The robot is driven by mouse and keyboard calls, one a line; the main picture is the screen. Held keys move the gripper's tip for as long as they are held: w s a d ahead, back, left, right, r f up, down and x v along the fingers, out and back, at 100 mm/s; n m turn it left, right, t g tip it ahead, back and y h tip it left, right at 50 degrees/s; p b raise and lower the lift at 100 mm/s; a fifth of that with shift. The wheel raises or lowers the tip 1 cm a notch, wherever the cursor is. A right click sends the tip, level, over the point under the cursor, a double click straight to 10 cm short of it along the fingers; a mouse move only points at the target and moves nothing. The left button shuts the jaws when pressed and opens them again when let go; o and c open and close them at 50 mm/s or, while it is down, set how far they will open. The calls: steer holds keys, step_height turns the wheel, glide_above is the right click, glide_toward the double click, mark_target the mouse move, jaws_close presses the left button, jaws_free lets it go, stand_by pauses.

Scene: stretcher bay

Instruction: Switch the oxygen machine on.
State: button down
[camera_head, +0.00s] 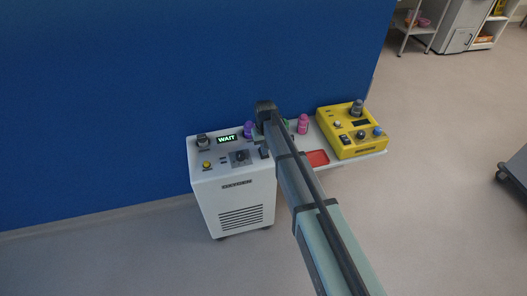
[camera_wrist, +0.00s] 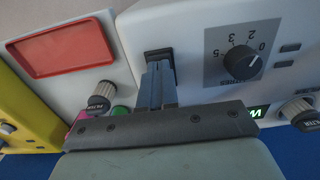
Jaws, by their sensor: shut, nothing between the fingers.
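The white oxygen machine (camera_head: 233,190) stands against the blue wall in the head view, with a lit display (camera_head: 227,139) reading WAIT. Its top carries a black rocker switch (camera_head: 264,152), a dial (camera_head: 240,156), a yellow button (camera_head: 207,165) and a dark-capped fitting (camera_head: 203,140). In the wrist view my gripper (camera_wrist: 158,66) is shut and empty, its fingertips right at the black rocker switch (camera_wrist: 160,54). I cannot tell whether they touch it, and they cover part of it. The numbered dial (camera_wrist: 242,62) is beside it on the right.
A shelf to the right holds a red tray (camera_head: 317,158), a pink bottle (camera_head: 303,124) and a yellow machine (camera_head: 350,135) with knobs. The floor in front is clear.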

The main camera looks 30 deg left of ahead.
step_height(320, 180, up, 6)
steer(key=shift+r, duration=0.15)
stand_by(0.7)
stand_by(0.4)
